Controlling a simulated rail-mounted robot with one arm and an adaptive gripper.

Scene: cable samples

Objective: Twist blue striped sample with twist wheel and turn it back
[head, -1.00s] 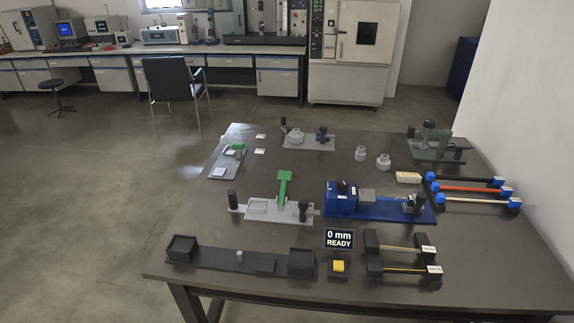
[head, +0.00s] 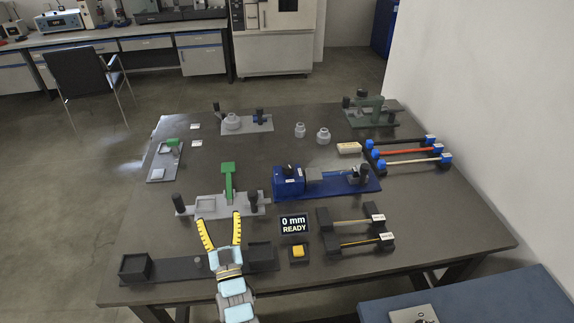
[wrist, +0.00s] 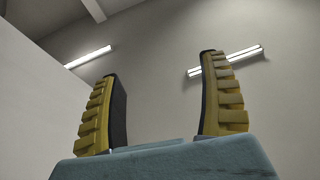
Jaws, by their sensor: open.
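My gripper (head: 219,217) is open and empty in the head view, its yellow ribbed fingers pointing away over the front left of the table. In the wrist view my gripper (wrist: 160,65) shows its fingers apart against wall and ceiling. A blue machine (head: 287,184) stands mid-table, right of my gripper, with a dark knob on top. A thin blue strand (head: 338,174) runs from its grey block to a dark clamp (head: 364,173); its stripes are too small to make out. I cannot tell for sure which part is the twist wheel.
A grey fixture with a green lever (head: 228,180) stands beyond my fingertips. A display (head: 294,225) reads 0 mm READY, above a yellow button (head: 298,251). Two sample holders (head: 330,238) lie to its right.

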